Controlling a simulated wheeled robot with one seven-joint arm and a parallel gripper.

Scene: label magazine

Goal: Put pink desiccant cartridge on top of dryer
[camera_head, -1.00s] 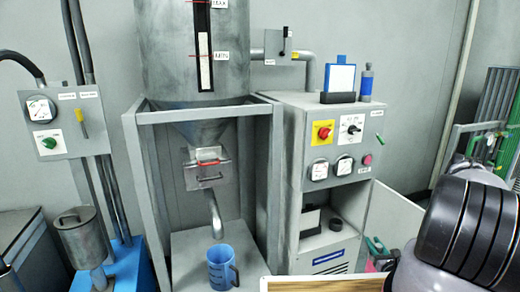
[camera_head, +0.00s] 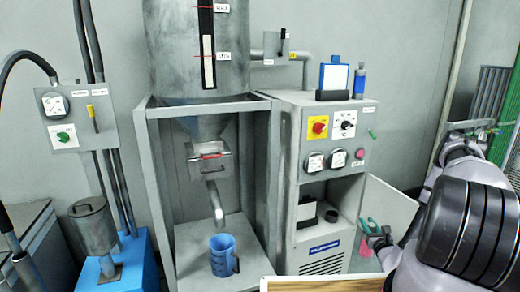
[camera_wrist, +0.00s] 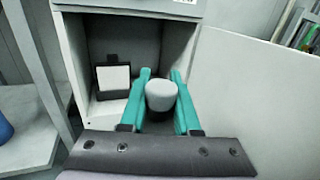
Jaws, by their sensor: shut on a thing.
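The dryer (camera_head: 312,150) is a grey cabinet with dials and knobs on its front and an open compartment below. My gripper (camera_head: 374,229) has teal fingers and is in front of the compartment's right side. It is shut on the pink desiccant cartridge (camera_head: 366,250), whose pink body shows just below the fingers. In the wrist view, a pale round cap (camera_wrist: 161,95) sits between the fingers of my gripper (camera_wrist: 160,92); the pink body is hidden there. The dryer's top (camera_head: 300,98) holds a blue-framed white panel in a black base (camera_head: 335,78) and a small blue bottle (camera_head: 359,82).
The compartment holds a black holder with a white card (camera_wrist: 114,80). A pale open door panel (camera_head: 390,205) stands right of it. A blue jug (camera_head: 222,256) is under the hopper spout (camera_head: 215,203).

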